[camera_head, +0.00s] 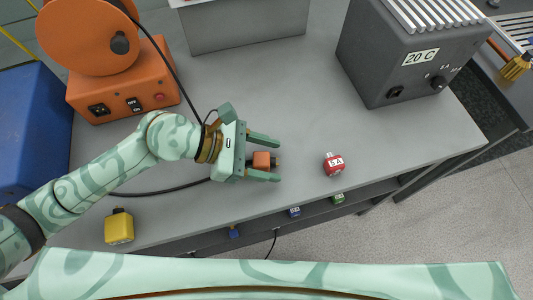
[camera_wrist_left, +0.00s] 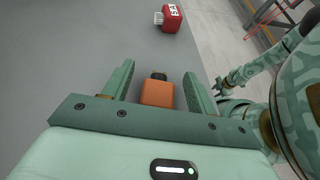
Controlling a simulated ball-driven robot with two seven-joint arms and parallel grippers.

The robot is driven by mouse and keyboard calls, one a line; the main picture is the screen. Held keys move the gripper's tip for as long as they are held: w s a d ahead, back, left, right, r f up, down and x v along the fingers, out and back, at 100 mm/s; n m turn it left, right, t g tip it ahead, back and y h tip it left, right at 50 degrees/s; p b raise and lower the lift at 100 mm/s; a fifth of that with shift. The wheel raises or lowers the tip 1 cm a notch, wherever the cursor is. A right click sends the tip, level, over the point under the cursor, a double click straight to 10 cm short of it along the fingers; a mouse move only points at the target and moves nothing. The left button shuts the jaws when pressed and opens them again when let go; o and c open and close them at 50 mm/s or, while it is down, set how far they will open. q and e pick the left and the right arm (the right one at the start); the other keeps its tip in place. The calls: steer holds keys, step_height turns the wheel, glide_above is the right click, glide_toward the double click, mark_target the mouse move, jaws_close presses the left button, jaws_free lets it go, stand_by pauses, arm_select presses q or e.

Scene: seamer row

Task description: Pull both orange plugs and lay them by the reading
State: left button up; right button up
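An orange plug (camera_head: 262,160) with a dark end lies on the grey bench, between the fingers of my left gripper (camera_head: 263,159). In the left wrist view the orange plug (camera_wrist_left: 157,92) has a gap to the finger on each side, so my left gripper (camera_wrist_left: 157,88) is open around it. I make out no second orange plug. A "20 C" label (camera_head: 420,57) is on the dark grey box (camera_head: 375,60) at the back right. In the left wrist view, what seems to be my right gripper (camera_wrist_left: 230,82) shows at the right; its fingers are unclear.
A red "5 A" block (camera_head: 334,164) is right of the left gripper. A yellow block (camera_head: 119,228) stands near the front left edge. An orange machine (camera_head: 125,85) with black cables is at the back left.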

arm_select(q)
step_height(320, 180, up, 3)
steer(key=shift+p, duration=0.65)
steer(key=s+r+p, duration=0.7)
steer(key=s+r, duration=0.3)
steer(key=s, duration=0.4)
steer(key=shift+d, duration=0.15)
arm_select(e)
steer(key=w+r, duration=0.3)
steer(key=r, duration=0.5)
steer(key=shift+t, duration=0.4)
